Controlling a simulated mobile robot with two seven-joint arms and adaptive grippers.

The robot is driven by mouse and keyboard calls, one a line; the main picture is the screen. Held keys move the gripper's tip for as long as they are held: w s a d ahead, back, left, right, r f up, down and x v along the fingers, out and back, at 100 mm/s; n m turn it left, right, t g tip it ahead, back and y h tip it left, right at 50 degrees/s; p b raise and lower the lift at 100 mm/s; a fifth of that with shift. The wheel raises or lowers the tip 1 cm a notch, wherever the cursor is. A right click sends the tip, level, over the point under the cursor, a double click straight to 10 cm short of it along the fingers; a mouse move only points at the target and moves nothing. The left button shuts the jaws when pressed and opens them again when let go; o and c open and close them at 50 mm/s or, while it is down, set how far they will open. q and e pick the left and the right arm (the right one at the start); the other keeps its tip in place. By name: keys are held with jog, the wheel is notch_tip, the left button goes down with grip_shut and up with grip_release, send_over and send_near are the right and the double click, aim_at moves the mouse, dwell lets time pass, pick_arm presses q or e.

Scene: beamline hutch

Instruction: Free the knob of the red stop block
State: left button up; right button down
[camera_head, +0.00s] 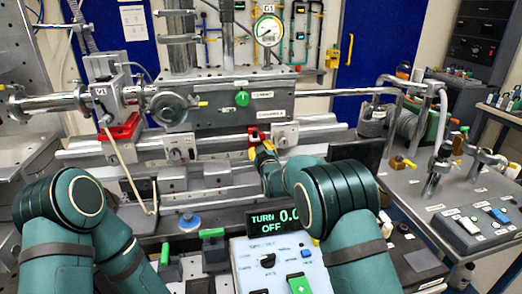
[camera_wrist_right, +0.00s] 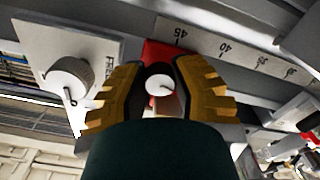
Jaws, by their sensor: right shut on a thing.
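The red stop block (camera_head: 253,137) sits on the scaled rail below the grey housing, mostly behind my right gripper. In the right wrist view the red block (camera_wrist_right: 158,54) shows between and above the fingers, beside the printed scale. Its knob (camera_wrist_right: 158,86) is a small round pale metal end between the two yellow finger pads. My right gripper (camera_head: 263,149) reaches the block from the front, and in the wrist view (camera_wrist_right: 160,95) its fingers are closed around the knob. My left arm is at the lower left; its gripper does not show.
Another metal knob (camera_wrist_right: 70,82) on a pale lettered plate is left of the fingers. A valve marked V1 (camera_head: 101,92) stands on a red base at the left. A control box (camera_head: 275,268) reading "TURN 0.0 OFF" is in front. A cluttered cart (camera_head: 455,195) stands at right.

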jog(key=shift+f+n, duration=0.25)
jog(key=shift+n, duration=0.95)
dwell(0.6)
jog(key=c, duration=0.7)
grip_release()
jog(key=shift+r, duration=0.1)
jog(key=shift+s, duration=0.1)
jog(key=shift+s+d, duration=0.4)
jog(key=shift+s, duration=1.5)
jog(key=shift+s+d, duration=0.4)
jog(key=shift+s, duration=1.55)
jog(key=shift+s+d, duration=0.4)
jog(key=shift+s, duration=1.5)
